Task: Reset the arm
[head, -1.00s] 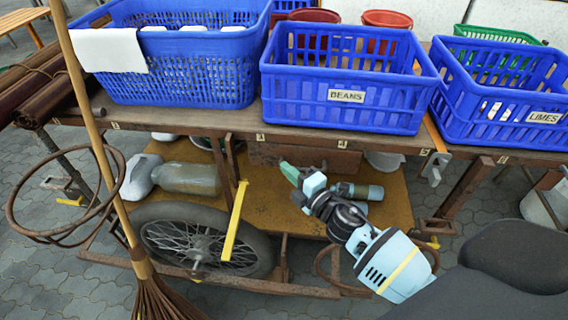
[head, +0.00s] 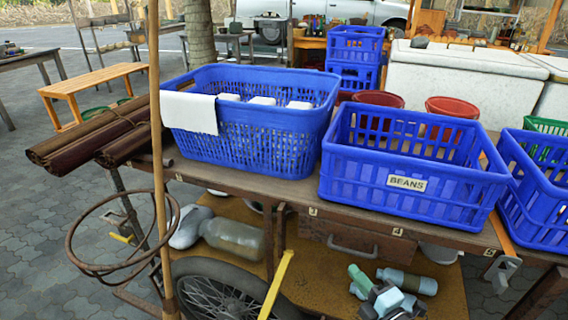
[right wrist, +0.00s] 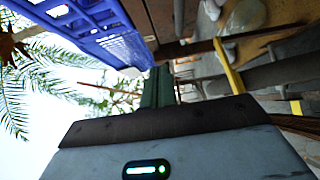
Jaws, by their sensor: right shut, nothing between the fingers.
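My right gripper (head: 356,272) shows at the bottom of the head view, in front of the cart's lower shelf. Its green fingers point up and are shut with nothing between them. The closed fingers (right wrist: 158,88) also show in the right wrist view, with a blue crate (right wrist: 95,25) above and to the left of them. My left gripper does not show in either view.
The wooden cart (head: 265,189) bears a blue basket with a white cloth (head: 189,112) and the BEANS crate (head: 407,183). Another blue crate (head: 541,208) stands at right. A bottle (head: 410,281) and a jar (head: 234,238) lie below. A broom handle (head: 156,120) stands at left.

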